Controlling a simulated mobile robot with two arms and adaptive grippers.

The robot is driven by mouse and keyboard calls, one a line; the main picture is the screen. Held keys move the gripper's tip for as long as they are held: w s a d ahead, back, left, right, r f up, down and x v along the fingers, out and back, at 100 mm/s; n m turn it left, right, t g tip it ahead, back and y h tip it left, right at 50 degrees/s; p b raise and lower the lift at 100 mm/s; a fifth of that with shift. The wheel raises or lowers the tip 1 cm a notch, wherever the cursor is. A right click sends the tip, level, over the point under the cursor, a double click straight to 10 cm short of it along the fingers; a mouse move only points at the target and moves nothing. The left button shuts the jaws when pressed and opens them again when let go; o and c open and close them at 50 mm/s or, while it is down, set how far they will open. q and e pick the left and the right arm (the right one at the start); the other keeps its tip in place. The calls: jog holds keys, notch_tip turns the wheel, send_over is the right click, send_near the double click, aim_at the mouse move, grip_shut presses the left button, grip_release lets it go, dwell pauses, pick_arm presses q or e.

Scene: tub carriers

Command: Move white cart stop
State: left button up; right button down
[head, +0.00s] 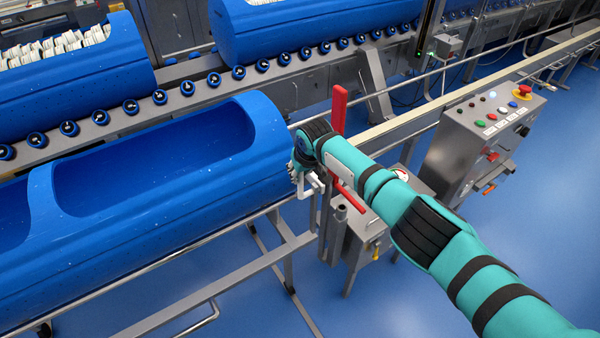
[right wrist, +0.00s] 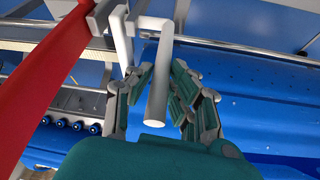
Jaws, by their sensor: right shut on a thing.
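The white cart stop (head: 314,188) is a bent white rod at the right end of the empty blue tub, near a red bar. In the right wrist view the white cart stop (right wrist: 157,95) runs between my gripper's fingers, its round end pointing towards the camera. My right gripper (head: 302,174) is shut on it; its fingers (right wrist: 163,76) lie on both sides of the rod. The arm hides part of the stop in the head view. My left gripper is not in view.
An empty blue tub (head: 150,241) lies on a metal cart frame (head: 283,250) beside the gripper. The red bar (head: 339,110) stands close to my wrist. A roller rail (head: 175,110) runs behind. A control box (head: 478,140) with buttons stands right. Blue floor is open at lower right.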

jog(key=c, duration=1.2)
grip_release()
jog(key=shift+w, duration=0.1)
jog(key=shift+c, duration=0.2)
jog(key=v, duration=1.2)
jog(key=shift+w, duration=0.1)
